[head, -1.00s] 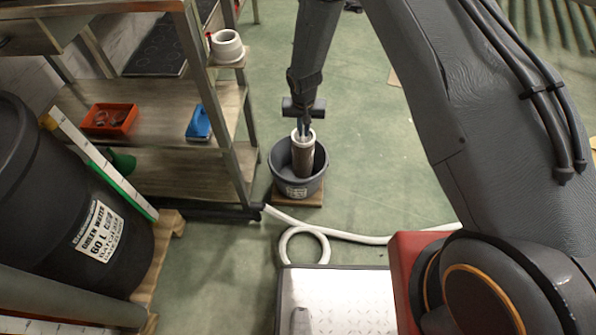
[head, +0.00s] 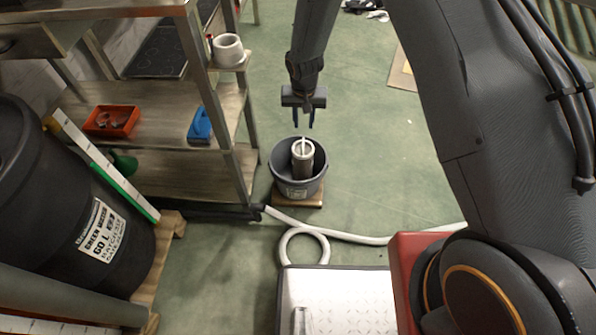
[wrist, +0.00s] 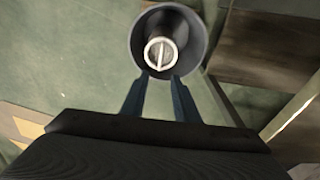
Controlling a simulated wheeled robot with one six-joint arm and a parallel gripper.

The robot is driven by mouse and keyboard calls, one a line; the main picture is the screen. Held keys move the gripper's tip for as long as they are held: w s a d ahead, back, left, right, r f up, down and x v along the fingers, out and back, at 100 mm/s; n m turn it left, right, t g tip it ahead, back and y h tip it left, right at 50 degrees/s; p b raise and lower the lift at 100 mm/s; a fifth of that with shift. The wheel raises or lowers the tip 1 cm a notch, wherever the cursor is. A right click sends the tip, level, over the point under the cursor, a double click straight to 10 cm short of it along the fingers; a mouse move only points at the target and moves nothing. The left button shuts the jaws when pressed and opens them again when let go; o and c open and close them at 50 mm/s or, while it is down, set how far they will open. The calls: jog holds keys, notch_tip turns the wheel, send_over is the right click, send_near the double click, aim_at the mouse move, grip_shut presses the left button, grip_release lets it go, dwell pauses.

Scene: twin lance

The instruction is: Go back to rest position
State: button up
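My gripper (head: 304,118) is open and empty, its two fingers pointing down above a dark bucket (head: 318,180). A grey cylinder with a pale rim and a bar across its top (head: 302,160) stands inside the bucket, below the fingertips and apart from them. In the wrist view my fingers (wrist: 160,80) are spread, with the cylinder top (wrist: 161,54) showing just beyond them inside the bucket (wrist: 197,28).
The bucket sits on a small wooden board (head: 312,202). Metal shelving (head: 155,160) with an orange tray (head: 112,121) and a blue item (head: 200,125) stands left. A black barrel (head: 60,200) is further left. A pale hose (head: 350,237) crosses the floor. Open floor lies right of the bucket.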

jog(key=shift+s+r, duration=0.15)
jog(key=shift+r, duration=0.75)
jog(key=s+d+r, duration=0.2)
jog(key=s+r, duration=0.1)
jog(key=r, duration=0.4)
jog(key=s+d+r+n, duration=0.1)
jog(key=s+r, duration=0.2)
jog(key=r, duration=0.4)
jog(key=s+d+r, duration=0.2)
jog(key=s+r, duration=0.1)
jog(key=r, duration=0.4)
jog(key=s+d+r+n+g, duration=0.15)
jog(key=s+r, duration=0.25)
jog(key=s, duration=0.4)
jog(key=s+d+r+p, duration=0.1)
jog(key=s+d+r, duration=0.2)
jog(key=s+r, duration=0.3)
jog(key=s+d+r+n, duration=0.1)
jog(key=s+d+r, duration=0.15)
jog(key=s, duration=0.65)
jog(key=d+r+m+p, duration=0.3)
jog(key=d+r+p, duration=0.4)
jog(key=p, duration=0.9)
jog(key=shift+w+d+r, duration=0.2)
jog(key=shift+d+r, duration=0.2)
jog(key=shift+r, duration=0.5)
